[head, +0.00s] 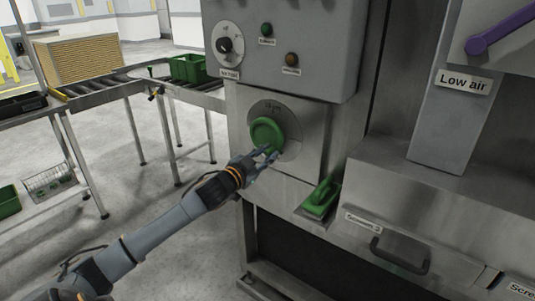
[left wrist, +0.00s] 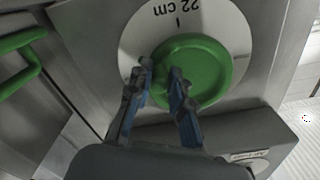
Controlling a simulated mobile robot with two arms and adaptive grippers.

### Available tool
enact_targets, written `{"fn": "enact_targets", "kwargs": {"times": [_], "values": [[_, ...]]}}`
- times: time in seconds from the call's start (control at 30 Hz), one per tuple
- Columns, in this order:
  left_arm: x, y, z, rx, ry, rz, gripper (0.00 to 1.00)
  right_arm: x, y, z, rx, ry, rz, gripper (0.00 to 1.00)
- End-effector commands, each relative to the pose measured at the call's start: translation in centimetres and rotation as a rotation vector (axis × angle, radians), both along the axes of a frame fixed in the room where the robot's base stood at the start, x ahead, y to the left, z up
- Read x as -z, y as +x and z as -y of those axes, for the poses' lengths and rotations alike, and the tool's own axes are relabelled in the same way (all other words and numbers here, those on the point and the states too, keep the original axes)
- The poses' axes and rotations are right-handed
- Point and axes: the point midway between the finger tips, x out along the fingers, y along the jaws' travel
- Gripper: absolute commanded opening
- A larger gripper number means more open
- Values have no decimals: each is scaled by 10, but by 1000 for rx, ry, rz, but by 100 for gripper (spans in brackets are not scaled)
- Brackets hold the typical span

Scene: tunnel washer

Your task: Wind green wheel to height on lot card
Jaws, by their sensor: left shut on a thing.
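The green wheel (head: 268,134) sits on a round pale dial plate (head: 291,116) on the washer's front panel. In the left wrist view the green wheel (left wrist: 203,72) fills the middle, and the dial plate (left wrist: 228,24) shows "22 cm" upside down with a tick mark. My left gripper (head: 268,156) is at the lower edge of the wheel. In the left wrist view its blue fingers (left wrist: 160,75) reach the wheel's rim and are shut on it. No lot card can be made out. My right gripper is not in view.
A green handle (head: 321,197) juts out just right of and below the wheel. A control box (head: 285,45) with a knob overhangs above. A drawer handle (head: 400,258) and a "Low air" post (head: 447,110) stand to the right. A roller conveyor (head: 95,88) with a green crate (head: 188,68) is at left.

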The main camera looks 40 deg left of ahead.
Motion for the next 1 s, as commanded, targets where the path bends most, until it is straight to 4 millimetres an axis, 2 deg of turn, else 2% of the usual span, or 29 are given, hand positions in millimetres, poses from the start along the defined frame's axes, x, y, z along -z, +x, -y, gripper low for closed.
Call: {"fn": "enact_targets", "kwargs": {"times": [0.03, 1.0], "values": [[9, -1, -1, -5, 3, -18, 0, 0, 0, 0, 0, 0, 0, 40], [11, -1, -3, -4, 60, -19, 0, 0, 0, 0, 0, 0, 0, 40]]}}
